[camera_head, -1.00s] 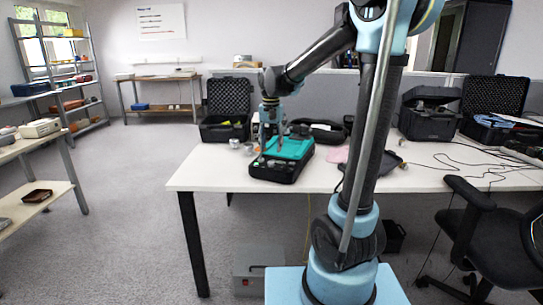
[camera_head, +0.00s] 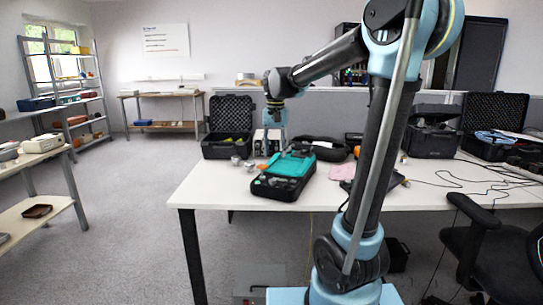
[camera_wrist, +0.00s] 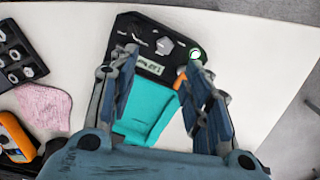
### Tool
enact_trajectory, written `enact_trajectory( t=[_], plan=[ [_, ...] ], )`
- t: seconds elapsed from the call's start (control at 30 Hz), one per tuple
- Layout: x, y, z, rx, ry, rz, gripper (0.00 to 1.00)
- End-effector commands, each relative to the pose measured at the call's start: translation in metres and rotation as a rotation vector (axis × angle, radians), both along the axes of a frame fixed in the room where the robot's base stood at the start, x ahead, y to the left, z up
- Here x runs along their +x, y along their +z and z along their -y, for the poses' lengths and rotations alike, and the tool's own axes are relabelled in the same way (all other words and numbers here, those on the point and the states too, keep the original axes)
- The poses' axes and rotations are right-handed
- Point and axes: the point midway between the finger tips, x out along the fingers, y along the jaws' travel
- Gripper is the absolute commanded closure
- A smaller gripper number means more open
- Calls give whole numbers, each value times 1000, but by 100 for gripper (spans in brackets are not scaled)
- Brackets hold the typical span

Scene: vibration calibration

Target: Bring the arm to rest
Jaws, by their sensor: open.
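My arm reaches over the white table (camera_head: 230,196) with its gripper (camera_head: 280,150) pointing down. The gripper is above the back of a black device with a teal panel (camera_head: 289,166), which lies on the table. In the wrist view my gripper (camera_wrist: 160,66) has its two fingers spread apart, with nothing held between them. The teal panel (camera_wrist: 146,108) shows between and below the fingers, and the device's black end (camera_wrist: 150,35) with knobs and a small label lies beyond them. The fingers hide parts of the device.
An open black case (camera_head: 227,147) and small metal pieces (camera_head: 240,161) stand behind and left of the device. A pink cloth (camera_head: 342,172), cables and more cases lie to the right. An office chair (camera_head: 490,240) stands at right. The table's front left is clear.

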Motion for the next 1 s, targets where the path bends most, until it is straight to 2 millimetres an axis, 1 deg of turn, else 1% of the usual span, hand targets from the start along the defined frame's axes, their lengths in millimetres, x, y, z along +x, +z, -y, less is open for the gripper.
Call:
enact_trajectory(
  t=[0.27, 0.47, 0.6, 0.77, 1.0],
  plan=[
    [-58, -17, 54, 9, 40, 38, 55],
    [-103, -40, 89, 10, 76, 70, 55],
    [-135, -59, 109, 10, 101, 93, 55],
    [-170, -86, 129, 5, 129, 118, 55],
    [-219, -133, 151, -8, 172, 156, 55]
  ],
)
